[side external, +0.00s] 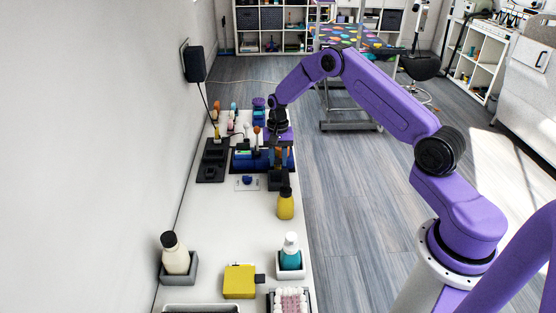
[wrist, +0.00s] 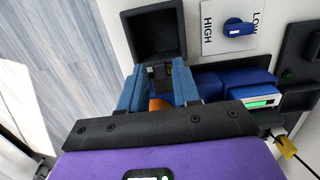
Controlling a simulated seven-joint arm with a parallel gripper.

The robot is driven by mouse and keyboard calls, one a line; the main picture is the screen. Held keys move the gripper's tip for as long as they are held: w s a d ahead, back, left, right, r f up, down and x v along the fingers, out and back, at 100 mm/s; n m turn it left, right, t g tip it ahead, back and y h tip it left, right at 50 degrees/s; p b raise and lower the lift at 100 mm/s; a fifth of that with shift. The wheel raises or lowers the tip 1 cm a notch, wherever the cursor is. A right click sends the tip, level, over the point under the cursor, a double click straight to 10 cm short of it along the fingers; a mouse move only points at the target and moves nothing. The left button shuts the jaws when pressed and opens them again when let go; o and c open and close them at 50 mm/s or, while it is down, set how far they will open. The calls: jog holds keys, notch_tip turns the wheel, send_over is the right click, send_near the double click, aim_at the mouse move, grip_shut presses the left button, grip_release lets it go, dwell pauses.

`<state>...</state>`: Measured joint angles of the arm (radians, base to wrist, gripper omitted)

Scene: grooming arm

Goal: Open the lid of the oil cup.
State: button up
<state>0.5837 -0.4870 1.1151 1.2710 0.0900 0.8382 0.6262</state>
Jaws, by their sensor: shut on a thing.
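My gripper (wrist: 158,72) shows in the wrist view with its two blue-padded fingers shut on a small dark and orange thing (wrist: 159,103). The fingers hide most of that thing, and I cannot tell its full shape. The fingertips are at the near edge of a black square open box (wrist: 155,22), which looks empty. In the side external view my gripper (side external: 279,160) points down at the far part of the white counter, just behind the black box (side external: 278,183). I cannot make out for sure which thing is the oil cup or its lid.
A blue knob (wrist: 238,27) on a HIGH/LOW plate is right of the box. A blue device (wrist: 222,84) with a green display (wrist: 262,103) lies beside my fingers. A yellow bottle (side external: 285,206) stands nearer on the white counter (side external: 225,225), whose middle is mostly clear.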

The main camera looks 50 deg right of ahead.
jog(key=shift+w+d+r+g+y, duration=0.25)
jog(key=shift+g+y, duration=0.35)
jog(key=shift+w+d+r+g+y, duration=0.2)
jog(key=shift+g+y, duration=0.4)
jog(key=shift+w+d+r+g+y, duration=0.15)
jog(key=shift+d+g+y, duration=0.05)
jog(key=shift+g+y, duration=0.3)
jog(key=o, duration=0.8)
